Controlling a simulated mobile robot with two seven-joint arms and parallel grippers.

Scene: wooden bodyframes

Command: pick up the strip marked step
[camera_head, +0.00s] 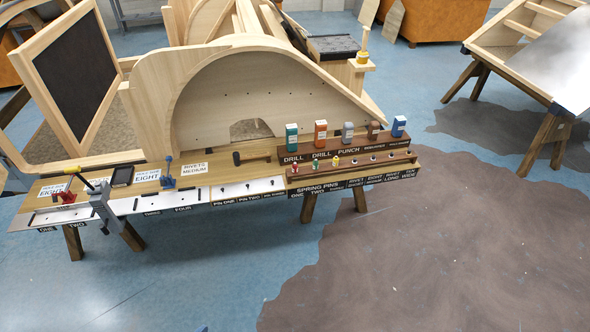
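No strip with a readable "step" mark shows in the head view; some lettering is too small or partly hidden. Pale strips lie along the front of the workbench (230,173): one at the left end (35,219), one in the middle (150,203) and one further right (248,189). Labels along the front edge read "ONE", "TWO", "THREE", "FOUR" and "PIN ONE", "PIN TWO". Neither of my grippers is in view.
A grey tool (103,206), a red tool (66,196) and a blue tool (168,180) stand among the strips. Several coloured boxes line a dark rack (335,154). Curved wooden frames (215,75) rise behind. The floor in front is clear.

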